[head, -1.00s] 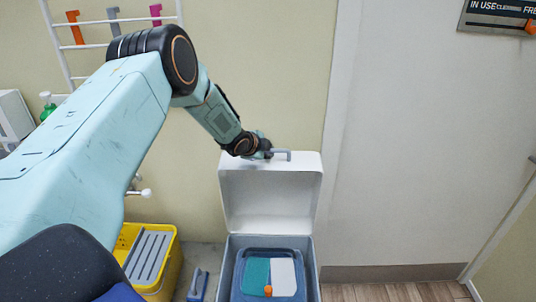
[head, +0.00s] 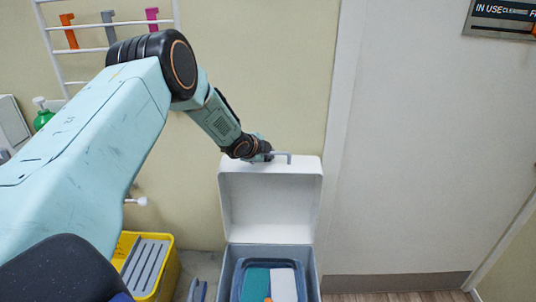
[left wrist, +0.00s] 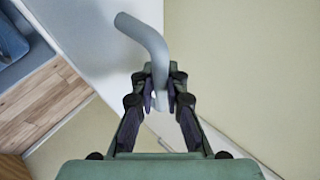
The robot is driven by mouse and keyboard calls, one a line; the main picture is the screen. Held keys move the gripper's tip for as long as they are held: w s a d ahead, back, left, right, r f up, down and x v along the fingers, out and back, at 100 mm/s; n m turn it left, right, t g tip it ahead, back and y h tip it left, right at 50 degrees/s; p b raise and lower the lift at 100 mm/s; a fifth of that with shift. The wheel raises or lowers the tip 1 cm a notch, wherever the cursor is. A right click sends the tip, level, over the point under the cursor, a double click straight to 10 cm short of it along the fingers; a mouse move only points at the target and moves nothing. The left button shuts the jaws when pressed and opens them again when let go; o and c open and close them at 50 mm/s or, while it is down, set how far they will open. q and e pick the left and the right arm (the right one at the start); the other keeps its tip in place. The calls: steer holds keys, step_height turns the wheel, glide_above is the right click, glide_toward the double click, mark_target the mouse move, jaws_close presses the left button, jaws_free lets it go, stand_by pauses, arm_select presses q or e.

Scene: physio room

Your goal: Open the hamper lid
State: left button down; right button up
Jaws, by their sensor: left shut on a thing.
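The hamper (head: 313,268) is a grey-blue box at the bottom middle of the head view. Its white lid (head: 268,205) stands raised, roughly upright, at the back of the box, and the opening shows. A grey bar handle (head: 289,157) is at the lid's top edge. My left gripper (head: 268,155) is at that handle. In the left wrist view my left gripper's dark fingers (left wrist: 161,95) are shut on the bent grey handle (left wrist: 145,37). My right gripper is not in view.
Inside the hamper lies a blue tray (head: 240,276) with teal and white pieces and an orange thing. A yellow bin (head: 168,275) with grey slats stands to the left. A wall rack (head: 50,40) is upper left. A pale door (head: 420,150) is on the right.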

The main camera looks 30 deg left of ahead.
arm_select(q)
steer(key=c, duration=1.4)
jaws_free()
steer(key=shift+s+d+r, duration=0.1)
steer(key=shift+r, duration=0.1)
steer(key=shift+f, duration=0.1)
